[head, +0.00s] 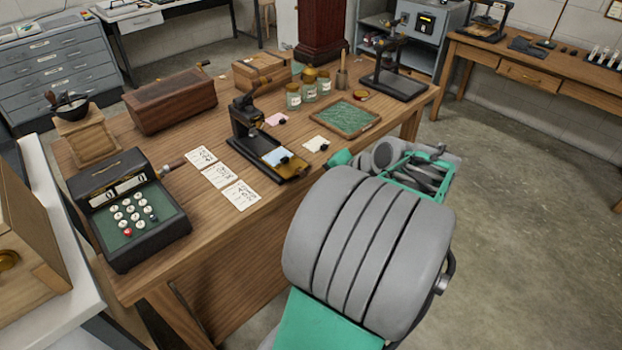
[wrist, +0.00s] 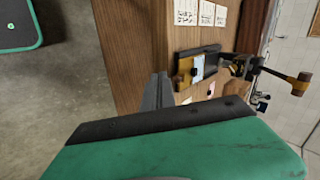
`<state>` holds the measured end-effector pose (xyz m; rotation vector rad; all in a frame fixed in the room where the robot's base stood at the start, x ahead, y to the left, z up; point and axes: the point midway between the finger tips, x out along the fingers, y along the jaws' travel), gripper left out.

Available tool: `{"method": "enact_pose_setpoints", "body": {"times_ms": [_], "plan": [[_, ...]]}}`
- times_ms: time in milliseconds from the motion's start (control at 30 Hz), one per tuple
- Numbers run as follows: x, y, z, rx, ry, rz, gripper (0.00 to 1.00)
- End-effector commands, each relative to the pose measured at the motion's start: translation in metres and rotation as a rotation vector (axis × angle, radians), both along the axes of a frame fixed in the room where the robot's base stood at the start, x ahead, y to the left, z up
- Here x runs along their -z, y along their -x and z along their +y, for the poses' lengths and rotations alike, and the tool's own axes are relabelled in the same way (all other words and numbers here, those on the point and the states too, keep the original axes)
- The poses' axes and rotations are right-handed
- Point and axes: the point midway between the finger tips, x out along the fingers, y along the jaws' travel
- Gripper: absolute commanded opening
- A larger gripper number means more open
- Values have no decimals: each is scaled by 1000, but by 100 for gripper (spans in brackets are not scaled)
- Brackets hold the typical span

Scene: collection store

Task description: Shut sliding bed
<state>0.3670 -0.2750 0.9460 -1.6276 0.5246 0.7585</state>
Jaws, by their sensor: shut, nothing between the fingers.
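A small black press (head: 244,118) stands on the wooden desk. Its brass-coloured sliding bed (head: 291,174) sits out at the front end of the base, clear of the upright, with a pale blue card (head: 277,157) and a small black knob on it. In the wrist view the bed (wrist: 184,70) and card (wrist: 197,69) show just beyond my fingers. My gripper (wrist: 158,92) is shut and empty, over the desk's edge side, apart from the bed as far as I can tell. In the head view my own arm hides most of the gripper.
White cards (head: 221,176) lie left of the press, and a black keyed register (head: 127,208) stands at the desk's left end. A green-lined tray (head: 345,118), glass jars (head: 309,91) and a pink card (head: 276,119) are behind. The floor at right is clear.

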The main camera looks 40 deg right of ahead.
Motion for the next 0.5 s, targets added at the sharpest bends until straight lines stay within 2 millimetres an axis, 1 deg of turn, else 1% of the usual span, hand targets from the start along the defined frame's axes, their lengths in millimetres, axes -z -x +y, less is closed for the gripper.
{"method": "enact_pose_setpoints", "body": {"times_ms": [33, 100, 200, 267, 333, 500], "plan": [[1, 13, -19, 71, -35, -35, 0], [-2, 25, -33, 133, -73, -74, 0], [-3, 30, -42, 170, -95, -102, 0], [-1, 27, -42, 172, -99, -105, 0], [5, 20, -41, 170, -99, -104, 0], [28, -6, -40, 167, -99, -101, 0]]}}
